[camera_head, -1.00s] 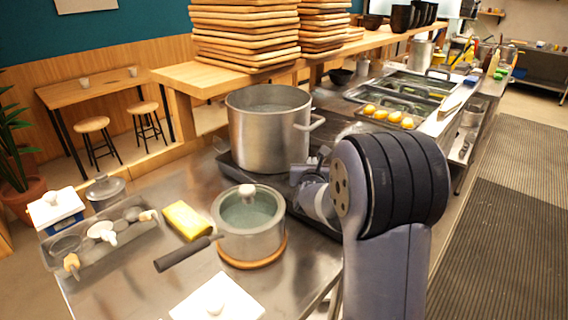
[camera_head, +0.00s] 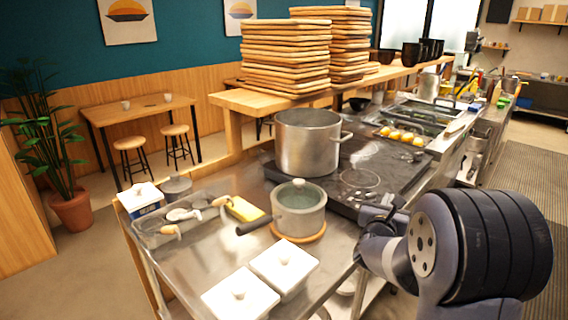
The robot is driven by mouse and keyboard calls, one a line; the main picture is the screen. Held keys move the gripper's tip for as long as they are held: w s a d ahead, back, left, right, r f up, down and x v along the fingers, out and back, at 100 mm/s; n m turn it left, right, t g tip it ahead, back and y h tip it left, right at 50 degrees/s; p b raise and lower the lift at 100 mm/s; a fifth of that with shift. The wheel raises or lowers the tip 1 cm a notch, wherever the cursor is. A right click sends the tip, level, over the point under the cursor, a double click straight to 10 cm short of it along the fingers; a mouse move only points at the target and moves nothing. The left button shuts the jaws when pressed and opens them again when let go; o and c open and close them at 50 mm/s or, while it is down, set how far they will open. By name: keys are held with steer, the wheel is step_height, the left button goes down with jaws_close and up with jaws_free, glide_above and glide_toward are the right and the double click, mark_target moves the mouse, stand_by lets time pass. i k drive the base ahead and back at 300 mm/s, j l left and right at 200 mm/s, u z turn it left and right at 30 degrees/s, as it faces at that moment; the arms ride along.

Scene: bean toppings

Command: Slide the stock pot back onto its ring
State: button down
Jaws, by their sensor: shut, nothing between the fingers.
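The stock pot (camera_head: 307,145) is a large, open steel pot, upright at the left end of the black hob (camera_head: 408,160). Its side handle points right. A thin pale ring (camera_head: 360,178) shows bare on the hob, to the right of and nearer than the pot. Whether another ring lies under the pot is hidden. My gripper (camera_head: 378,212) is shut and empty at the hob's near edge, clear of the pot, to its right and nearer me. Its fingertips are small and partly hard to make out.
A small lidded saucepan (camera_head: 298,210) stands on a wooden trivet (camera_head: 299,235) before the pot, its handle pointing left. White lidded boxes (camera_head: 241,295), a yellow sponge (camera_head: 245,208) and a utensil tray (camera_head: 180,221) are on the counter. Stacked boards (camera_head: 285,58) stand on the shelf behind.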

mark_target(308, 141)
steer(key=k+j+z, duration=0.1)
steer(key=j, duration=0.25)
steer(key=k+j+z, duration=0.15)
steer(key=j, duration=0.2)
steer(key=i+j, duration=0.1)
steer(key=j, duration=0.35)
steer(key=i+j+z, duration=0.1)
steer(key=j, duration=0.4)
steer(key=i+j, duration=0.15)
steer(key=j, duration=0.35)
steer(key=i+j+z, duration=0.1)
steer(key=j, duration=0.35)
steer(key=i+j+z, duration=0.15)
steer(key=j, duration=0.25)
steer(key=i+j+z, duration=0.1)
steer(key=j, duration=0.25)
steer(key=i+j+z, duration=0.15)
steer(key=j, duration=0.25)
steer(key=j+z, duration=0.1)
steer(key=j, duration=0.3)
steer(key=i, duration=0.05)
